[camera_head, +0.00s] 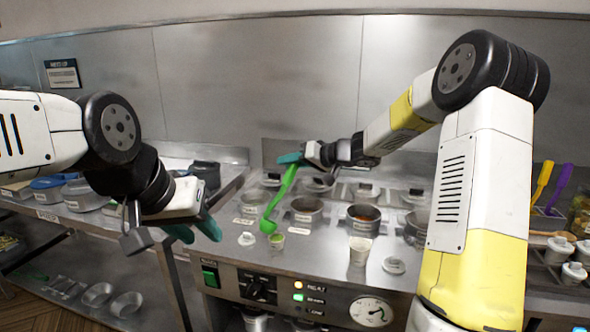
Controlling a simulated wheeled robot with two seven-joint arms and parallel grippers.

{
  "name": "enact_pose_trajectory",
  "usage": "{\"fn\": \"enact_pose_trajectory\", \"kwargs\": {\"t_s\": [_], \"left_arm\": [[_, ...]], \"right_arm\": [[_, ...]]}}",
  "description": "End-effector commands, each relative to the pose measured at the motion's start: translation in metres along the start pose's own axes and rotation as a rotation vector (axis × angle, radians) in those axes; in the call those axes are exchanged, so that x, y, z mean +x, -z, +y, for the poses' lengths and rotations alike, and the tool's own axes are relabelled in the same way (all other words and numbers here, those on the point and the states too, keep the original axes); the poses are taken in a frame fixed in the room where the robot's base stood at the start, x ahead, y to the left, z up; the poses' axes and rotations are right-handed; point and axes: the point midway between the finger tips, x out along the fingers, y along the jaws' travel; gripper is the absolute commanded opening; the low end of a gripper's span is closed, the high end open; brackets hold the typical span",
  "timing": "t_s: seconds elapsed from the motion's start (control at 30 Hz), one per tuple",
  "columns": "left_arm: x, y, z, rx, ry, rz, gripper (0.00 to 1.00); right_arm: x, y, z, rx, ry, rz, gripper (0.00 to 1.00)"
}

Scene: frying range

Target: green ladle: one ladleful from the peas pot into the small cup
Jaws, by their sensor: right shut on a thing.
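My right gripper (292,159) is shut on the upper handle of the green ladle (282,192), which slants down to the left. The ladle's bowl (267,226) hangs just above and left of a small cup (277,241) at the range's front edge. Green shows inside this cup; how full it is I cannot tell. Whether the bowl holds anything is too small to tell. My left gripper (195,230) is open and empty, left of the cup. Several pots stand behind; their labels are unreadable, so I cannot tell which is the peas pot.
A pot with orange content (363,215) and another pot (305,210) sit in the range top. A white cup (360,250) and loose lids (394,265) stand at the front. Yellow and purple ladles (558,186) stand at the right. My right arm covers part of the range.

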Motion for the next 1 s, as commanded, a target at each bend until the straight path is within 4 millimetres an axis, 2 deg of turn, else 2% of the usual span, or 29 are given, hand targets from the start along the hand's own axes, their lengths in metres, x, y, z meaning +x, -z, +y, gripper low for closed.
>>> {"fn": "enact_pose_trajectory", "kwargs": {"t_s": [0.03,0.2,0.53,0.7,1.0], "left_arm": [[0.000,0.000,0.000,0.000,0.000,0.000,0.36],[0.000,0.000,0.000,0.000,0.000,0.000,0.36],[0.000,0.000,0.000,0.000,0.000,0.000,0.36],[0.000,0.000,0.000,0.000,0.000,0.000,0.36],[0.000,0.000,0.000,0.000,0.000,0.000,0.36]], "right_arm": [[-0.001,-0.001,-0.010,-0.037,-0.013,0.002,0.00],[-0.002,-0.003,-0.037,-0.172,-0.069,0.010,0.00],[0.006,-0.026,-0.079,-0.409,-0.167,0.027,0.00],[0.009,-0.034,-0.094,-0.498,-0.204,0.032,0.00],[0.010,-0.039,-0.104,-0.570,-0.237,0.037,0.00]]}}
